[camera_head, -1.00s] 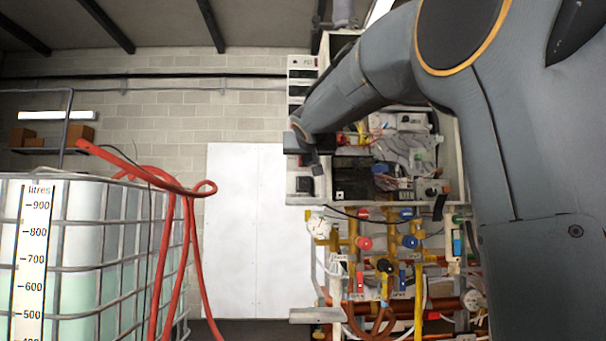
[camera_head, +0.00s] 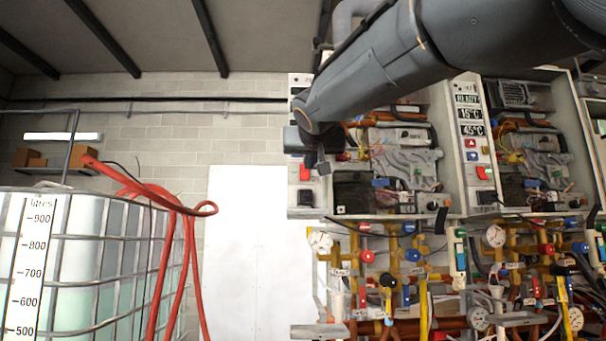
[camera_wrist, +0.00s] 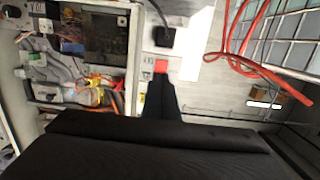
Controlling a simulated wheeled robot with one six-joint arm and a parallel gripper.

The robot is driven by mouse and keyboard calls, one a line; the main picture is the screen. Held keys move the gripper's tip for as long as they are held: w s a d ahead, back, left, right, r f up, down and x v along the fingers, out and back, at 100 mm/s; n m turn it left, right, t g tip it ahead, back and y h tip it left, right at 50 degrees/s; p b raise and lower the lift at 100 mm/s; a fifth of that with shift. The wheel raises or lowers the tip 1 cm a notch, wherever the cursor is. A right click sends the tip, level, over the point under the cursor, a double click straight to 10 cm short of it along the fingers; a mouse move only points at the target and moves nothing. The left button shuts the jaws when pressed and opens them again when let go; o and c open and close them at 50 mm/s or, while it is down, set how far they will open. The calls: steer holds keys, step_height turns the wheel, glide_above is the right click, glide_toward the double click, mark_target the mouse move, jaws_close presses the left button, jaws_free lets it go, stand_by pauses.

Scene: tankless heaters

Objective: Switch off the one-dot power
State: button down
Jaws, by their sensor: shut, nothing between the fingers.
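The left heater's narrow white control panel (camera_head: 294,205) carries a red switch (camera_head: 305,172) with a black box (camera_head: 305,198) below it. My gripper (camera_head: 322,166) is beside this switch, just right of it in the head view; its fingers are small and partly hidden by my wrist. In the wrist view my dark, shut gripper (camera_wrist: 161,80) points at the red switch (camera_wrist: 161,66), with its tips close to the switch's edge. I cannot tell whether they touch. The black box (camera_wrist: 163,38) lies beyond. No dot marks are readable, and the switch's position is unclear.
A second heater panel at right has a lit display (camera_head: 468,115) and its own red switch (camera_head: 483,172). Pipes and valves (camera_head: 410,255) fill the space below. A caged tank (camera_head: 110,265) with a red hose (camera_head: 190,250) stands left.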

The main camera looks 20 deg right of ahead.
steer(key=v, duration=0.3)
steer(key=shift+s+f, duration=0.2)
steer(key=shift+s, duration=0.05)
stand_by(0.4)
